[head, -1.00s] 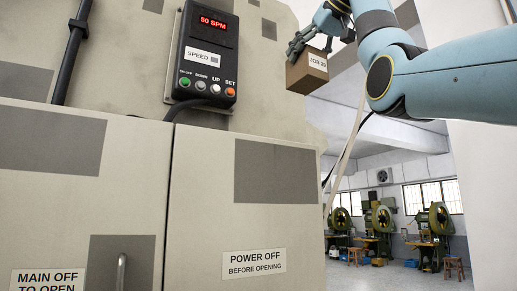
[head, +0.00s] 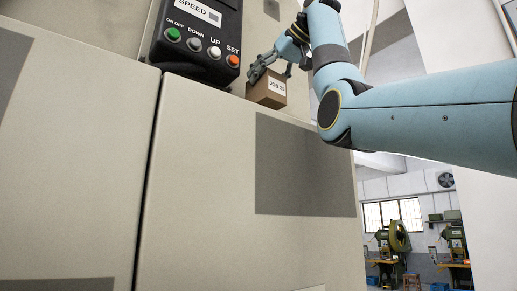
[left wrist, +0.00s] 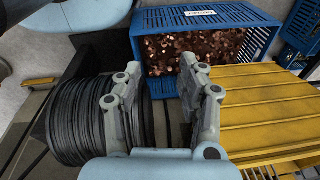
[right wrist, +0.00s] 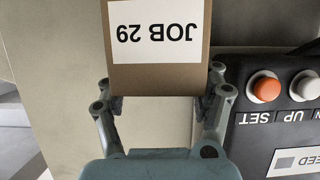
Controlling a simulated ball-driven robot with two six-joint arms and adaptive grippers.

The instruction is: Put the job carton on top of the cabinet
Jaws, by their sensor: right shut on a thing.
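The job carton (head: 275,90) is a small brown box with a white label reading JOB 29. In the head view it is at the top front edge of the beige cabinet (head: 215,150). Its lower side meets that edge in the picture; I cannot tell whether it rests there. My right gripper (head: 262,70) is shut on the carton. In the right wrist view the carton (right wrist: 158,75) sits between the fingers, label facing the camera and upside down. My left gripper (left wrist: 165,80) is open and empty in the left wrist view and is outside the head view.
A dark control box (head: 192,35) with coloured buttons stands just left of the carton. The left wrist view shows a black cable coil (left wrist: 80,120), a blue crate (left wrist: 200,16) of copper-coloured pieces and a yellow slatted surface (left wrist: 265,105). Workshop machines (head: 395,238) stand far right.

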